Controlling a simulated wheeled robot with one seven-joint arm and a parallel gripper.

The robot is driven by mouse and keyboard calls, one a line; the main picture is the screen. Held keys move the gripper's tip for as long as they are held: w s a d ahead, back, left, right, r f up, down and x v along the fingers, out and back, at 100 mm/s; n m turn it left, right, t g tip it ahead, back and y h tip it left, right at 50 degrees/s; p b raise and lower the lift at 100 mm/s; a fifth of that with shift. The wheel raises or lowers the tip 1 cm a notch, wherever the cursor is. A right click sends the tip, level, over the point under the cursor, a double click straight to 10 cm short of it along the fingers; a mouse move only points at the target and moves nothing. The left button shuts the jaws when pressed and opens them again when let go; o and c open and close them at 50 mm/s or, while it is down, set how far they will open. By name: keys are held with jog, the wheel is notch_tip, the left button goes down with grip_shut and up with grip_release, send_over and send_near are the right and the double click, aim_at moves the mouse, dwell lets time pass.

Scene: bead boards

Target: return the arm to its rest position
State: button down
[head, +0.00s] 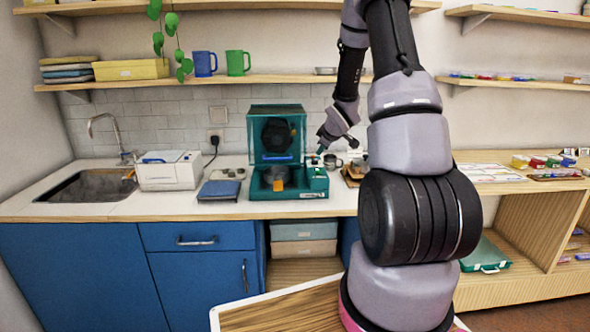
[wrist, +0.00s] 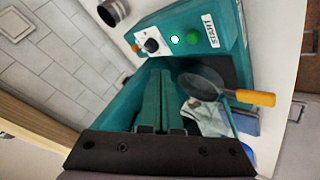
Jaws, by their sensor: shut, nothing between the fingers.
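My gripper (head: 320,148) hangs in the head view at the end of my arm, just above the right part of a teal machine (head: 315,182). In the wrist view my gripper (wrist: 157,76) shows two teal fingers side by side, shut with nothing between them. The arm is bent, reaching over the counter, and its upper part hides some of the wall and counter behind it.
The teal machine's lid (head: 277,112) stands open. A small pan with an orange handle (wrist: 255,97) sits at the machine. A white box (head: 168,171), a sink (head: 88,186) and a metal mug (head: 331,161) are nearby. Shelves (head: 260,79) run above the counter.

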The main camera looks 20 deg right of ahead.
jog(key=s+a+r+m+h, duration=0.1)
jog(key=s+a+r+m, duration=0.2)
jog(key=s+r, duration=0.45)
jog(key=s+a+r+m, duration=0.3)
jog(key=s+r, duration=0.1)
jog(key=r, duration=0.6)
jog(key=s+a+r+m+y, duration=0.1)
jog(key=s+a, duration=0.3)
jog(key=s, duration=0.4)
jog(key=s+a+r+m+g+y, duration=0.1)
jog(key=s+a+r+m, duration=0.2)
jog(key=s, duration=0.5)
jog(key=s+a+r+m+g+y, duration=0.1)
jog(key=s+a+r, duration=0.3)
jog(key=s, duration=0.4)
jog(key=shift+a+r+m+y, duration=0.15)
jog(key=shift+a+m+y, duration=0.35)
jog(key=shift+a+m, duration=0.25)
dwell(3.1)
